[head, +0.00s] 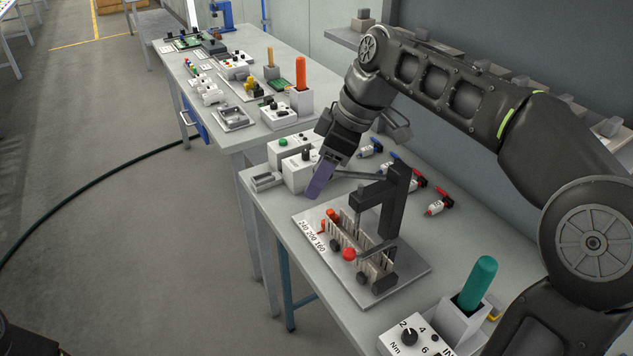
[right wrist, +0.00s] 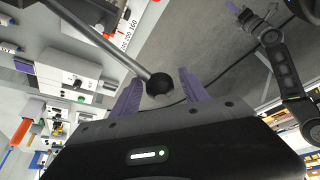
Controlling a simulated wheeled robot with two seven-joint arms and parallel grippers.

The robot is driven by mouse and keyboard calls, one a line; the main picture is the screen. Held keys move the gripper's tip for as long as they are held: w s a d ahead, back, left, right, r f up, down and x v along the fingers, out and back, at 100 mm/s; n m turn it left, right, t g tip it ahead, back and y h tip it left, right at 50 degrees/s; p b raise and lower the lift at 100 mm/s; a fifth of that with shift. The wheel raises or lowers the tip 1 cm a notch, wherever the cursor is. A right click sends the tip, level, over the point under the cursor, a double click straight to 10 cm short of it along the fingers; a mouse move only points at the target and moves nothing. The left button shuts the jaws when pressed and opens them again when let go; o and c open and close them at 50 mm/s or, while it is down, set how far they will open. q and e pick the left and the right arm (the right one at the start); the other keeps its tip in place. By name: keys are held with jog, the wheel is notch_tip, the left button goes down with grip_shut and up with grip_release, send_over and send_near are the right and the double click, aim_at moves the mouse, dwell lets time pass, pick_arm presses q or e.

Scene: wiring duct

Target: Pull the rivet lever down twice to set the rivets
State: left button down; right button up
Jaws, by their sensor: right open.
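The rivet press (head: 395,205) is a black upright post with an overhanging arm on a grey base plate (head: 413,272). Its lever (head: 358,175) is a thin rod reaching left from the post top, roughly level. A slotted grey duct piece (head: 350,238) lies under the press. My right gripper (head: 318,182) is at the lever's free end, its purple fingers open. In the right wrist view the lever's black ball knob (right wrist: 159,84) sits between the two spread fingers, with no clear contact on either. My left gripper (right wrist: 236,8) shows small and unclear at the top of that view.
A white control box (head: 299,172) stands just behind the right gripper. Several red- and blue-capped bottles (head: 437,206) lie right of the press. A green-handled tool in a holder (head: 478,283) and a dial box (head: 408,338) stand in front. The floor at left is open.

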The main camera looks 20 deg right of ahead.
jog(key=shift+x, duration=0.95)
jog(key=shift+c, duration=0.4)
grip_shut()
dwell(0.3)
